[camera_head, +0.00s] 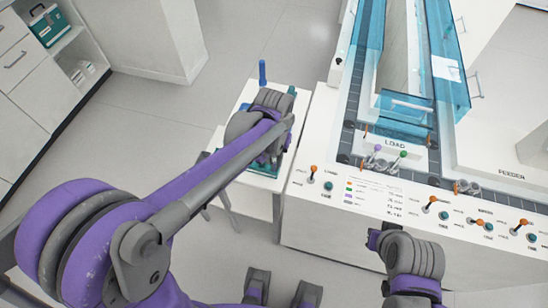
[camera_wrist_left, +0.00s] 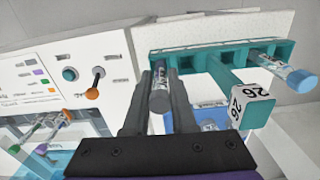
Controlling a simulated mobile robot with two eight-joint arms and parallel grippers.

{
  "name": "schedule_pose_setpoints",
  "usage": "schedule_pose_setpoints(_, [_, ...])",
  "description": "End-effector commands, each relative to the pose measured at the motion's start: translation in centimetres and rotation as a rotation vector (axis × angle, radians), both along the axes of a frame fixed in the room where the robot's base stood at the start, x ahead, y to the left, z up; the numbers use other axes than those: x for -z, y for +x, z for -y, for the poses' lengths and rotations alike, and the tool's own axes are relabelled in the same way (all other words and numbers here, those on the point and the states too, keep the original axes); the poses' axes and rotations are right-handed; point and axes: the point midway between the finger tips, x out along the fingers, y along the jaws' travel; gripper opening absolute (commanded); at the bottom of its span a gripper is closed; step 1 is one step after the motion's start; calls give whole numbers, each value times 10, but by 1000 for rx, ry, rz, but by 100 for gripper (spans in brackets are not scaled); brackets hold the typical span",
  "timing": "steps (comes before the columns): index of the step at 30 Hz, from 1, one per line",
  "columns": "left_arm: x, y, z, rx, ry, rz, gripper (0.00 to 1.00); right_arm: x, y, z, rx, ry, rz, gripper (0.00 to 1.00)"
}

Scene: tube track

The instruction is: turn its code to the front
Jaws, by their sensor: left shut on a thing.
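My left gripper (camera_head: 266,140) is over the small white side table; its fingers are mostly hidden by the arm in the head view. In the left wrist view, my left gripper (camera_wrist_left: 160,88) is shut on a tube (camera_wrist_left: 159,100) with a dark grey end, held between the two fingers. A bit of printed label shows on this tube; its code cannot be made out.
Another tube (camera_wrist_left: 285,72) with a light blue cap sticks out of the rack. A blue upright piece (camera_head: 262,72) stands at the side table's (camera_head: 243,98) back. The white track console (camera_head: 345,205) with switches is to the right, bearing blue clear guards (camera_head: 405,106) and a LOAD sign.

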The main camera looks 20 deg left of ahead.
Motion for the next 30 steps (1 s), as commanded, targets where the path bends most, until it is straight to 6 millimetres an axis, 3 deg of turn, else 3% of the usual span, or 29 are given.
schedule_pose_setpoints(16, [0,0,0,-758,0,0,0,2,0,0,0,0,-1,0])
schedule_pose_setpoints(30, [1,0,0,-826,0,0,0,3,-1,0,0,0,-1,0])
